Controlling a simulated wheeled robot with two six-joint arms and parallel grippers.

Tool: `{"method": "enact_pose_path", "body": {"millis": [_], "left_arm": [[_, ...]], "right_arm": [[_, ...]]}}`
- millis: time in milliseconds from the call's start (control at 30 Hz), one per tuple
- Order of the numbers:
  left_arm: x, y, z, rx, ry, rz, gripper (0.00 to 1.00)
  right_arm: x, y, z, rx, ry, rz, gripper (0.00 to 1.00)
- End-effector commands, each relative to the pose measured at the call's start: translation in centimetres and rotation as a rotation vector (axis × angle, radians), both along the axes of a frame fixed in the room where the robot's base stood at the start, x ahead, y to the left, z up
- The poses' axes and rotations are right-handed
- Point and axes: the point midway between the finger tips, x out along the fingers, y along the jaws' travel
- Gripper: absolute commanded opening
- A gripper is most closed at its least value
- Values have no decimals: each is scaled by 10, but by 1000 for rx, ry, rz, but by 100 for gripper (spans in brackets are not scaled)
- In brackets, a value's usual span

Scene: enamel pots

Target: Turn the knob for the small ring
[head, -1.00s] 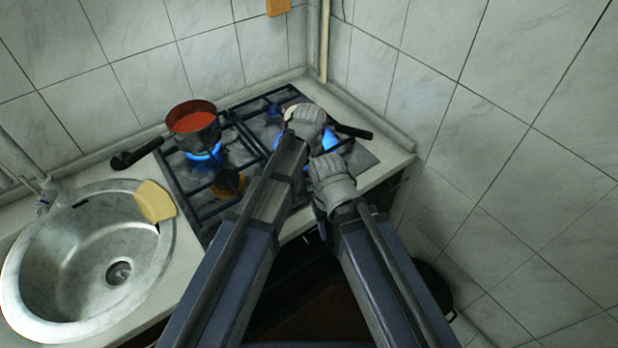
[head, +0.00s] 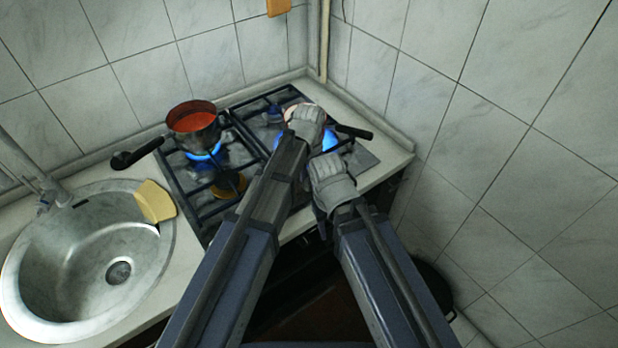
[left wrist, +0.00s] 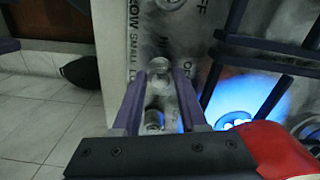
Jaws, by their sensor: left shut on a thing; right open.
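My left gripper (head: 309,122) is over the right part of the hob (head: 362,158) in the head view and hides what it holds there. In the left wrist view its fingers (left wrist: 158,78) are shut on a round metallic knob (left wrist: 159,66) on the pale panel. Another knob (left wrist: 154,119) shows nearer the wrist between the fingers. Printed words near the knobs include "LOW" and "SMALL", only partly readable. My right gripper (head: 331,180) is open and apparently empty, just below the left one at the hob's front edge. Which burner is the small ring I cannot tell.
A pot of red-orange food (head: 193,121) sits over a blue flame at the hob's left. A pan, mostly hidden, has a dark handle (head: 354,132) near my left gripper, with blue flame beside it. A sink (head: 95,265) with a yellow cloth-like item (head: 155,202) is left.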

Motion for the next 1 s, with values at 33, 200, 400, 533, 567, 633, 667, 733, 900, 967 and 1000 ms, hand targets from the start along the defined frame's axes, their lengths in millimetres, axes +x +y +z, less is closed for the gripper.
{"method": "enact_pose_path", "body": {"millis": [33, 200, 400, 533, 567, 633, 667, 733, 900, 967, 1000], "left_arm": [[0, 0, 0, 0, 0, -43, 0], [0, 0, 0, 0, 0, -204, 0], [0, 0, 0, 0, 0, -394, 0], [0, 0, 0, 0, 0, -517, 0], [0, 0, 0, 0, 0, -545, 0], [0, 0, 0, 0, 0, -607, 0], [0, 0, 0, 0, 0, -634, 0], [0, 0, 0, 0, 0, -693, 0], [0, 0, 0, 0, 0, -817, 0], [0, 0, 0, 0, 0, -854, 0], [0, 0, 0, 0, 0, -877, 0]], "right_arm": [[0, 0, 0, 0, 0, 0, 50], [0, 0, 0, 0, 0, 0, 50], [0, 0, 0, 0, 0, 0, 50], [0, 0, 0, 0, 0, 0, 50], [0, 0, 0, 0, 0, 0, 50], [0, 0, 0, 0, 0, 0, 50], [0, 0, 0, 0, 0, 0, 50], [0, 0, 0, 0, 0, 0, 50], [0, 0, 0, 0, 0, 0, 50], [0, 0, 0, 0, 0, 0, 50], [0, 0, 0, 0, 0, 0, 50]]}}
